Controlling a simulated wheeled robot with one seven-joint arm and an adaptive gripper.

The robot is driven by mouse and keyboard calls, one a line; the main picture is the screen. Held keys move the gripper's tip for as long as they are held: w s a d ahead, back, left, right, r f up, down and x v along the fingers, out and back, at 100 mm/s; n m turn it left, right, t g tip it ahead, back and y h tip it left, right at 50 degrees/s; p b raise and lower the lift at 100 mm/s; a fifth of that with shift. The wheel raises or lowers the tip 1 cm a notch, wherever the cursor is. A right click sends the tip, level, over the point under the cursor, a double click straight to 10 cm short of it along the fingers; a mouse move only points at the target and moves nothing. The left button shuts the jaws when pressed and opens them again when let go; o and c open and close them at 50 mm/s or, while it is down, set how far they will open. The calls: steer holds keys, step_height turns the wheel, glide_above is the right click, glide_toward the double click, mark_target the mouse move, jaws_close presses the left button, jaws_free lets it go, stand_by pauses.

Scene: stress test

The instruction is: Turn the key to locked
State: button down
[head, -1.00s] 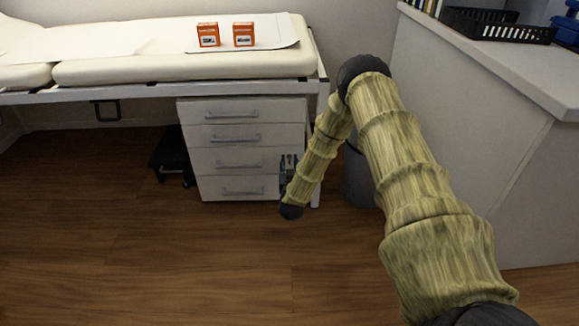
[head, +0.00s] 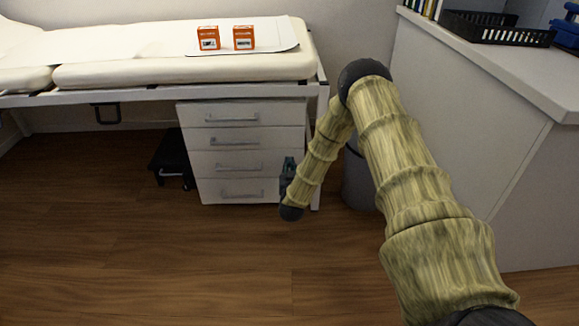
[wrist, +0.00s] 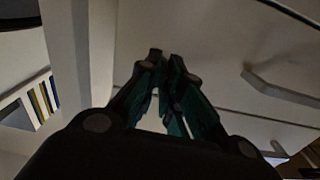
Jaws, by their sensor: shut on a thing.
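My gripper (head: 287,170) is at the right edge of the white drawer unit (head: 233,138), low down, and my arm hides part of it in the head view. In the wrist view my gripper's fingers (wrist: 163,60) come together at their tips against the pale drawer front (wrist: 215,60). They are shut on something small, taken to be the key. The key and its lock are hidden behind the fingertips, so the key's angle cannot be seen. The drawers look closed.
An examination couch (head: 180,68) stands over the drawers with two orange boxes (head: 208,38) on it. A grey bin (head: 358,180) stands right of my gripper, partly behind my arm. A white counter (head: 470,130) is at the right. The wooden floor in front is clear.

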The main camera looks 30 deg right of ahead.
steer(key=shift+m, duration=0.3)
steer(key=shift+d+f+m+p, duration=0.1)
steer(key=shift+m+p, duration=0.4)
steer(key=shift+m, duration=3.7)
steer(key=shift+f+m+p, duration=0.1)
steer(key=shift+m+p, duration=0.4)
steer(key=shift+m, duration=3.7)
steer(key=c, duration=1.6)
jaws_free()
steer(key=shift+s, duration=0.1)
